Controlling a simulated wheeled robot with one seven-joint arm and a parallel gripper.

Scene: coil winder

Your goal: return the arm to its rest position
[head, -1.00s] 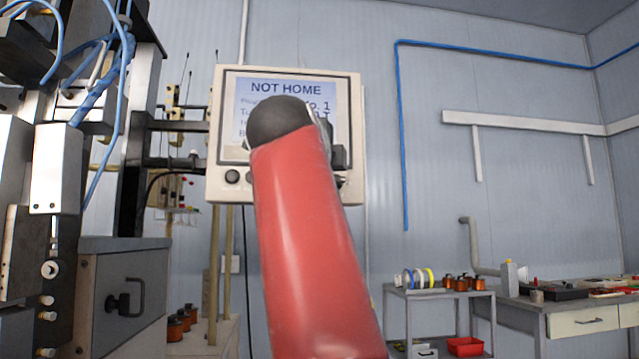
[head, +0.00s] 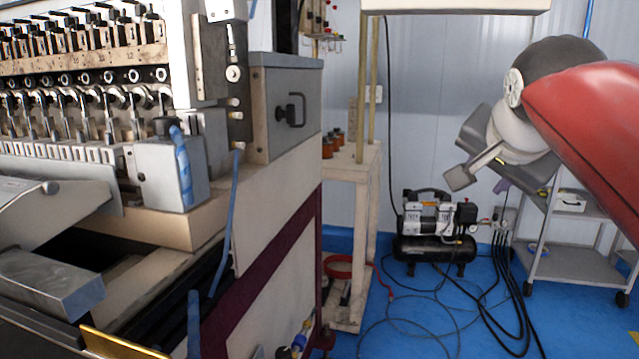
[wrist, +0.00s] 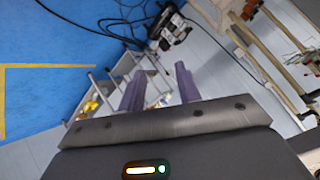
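My red arm reaches in from the right edge of the head view, bent at a dark joint. The coil winder (head: 270,200) fills the left of the head view, clear of my arm.
An air compressor (head: 435,235) with loose hoses stands on the blue floor (head: 400,310). A grey shelf cart (head: 575,265) is at the right, partly behind my arm. A pale stand (head: 350,210) with orange spools is beside the winder. The display box (head: 455,4) shows only its lower edge.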

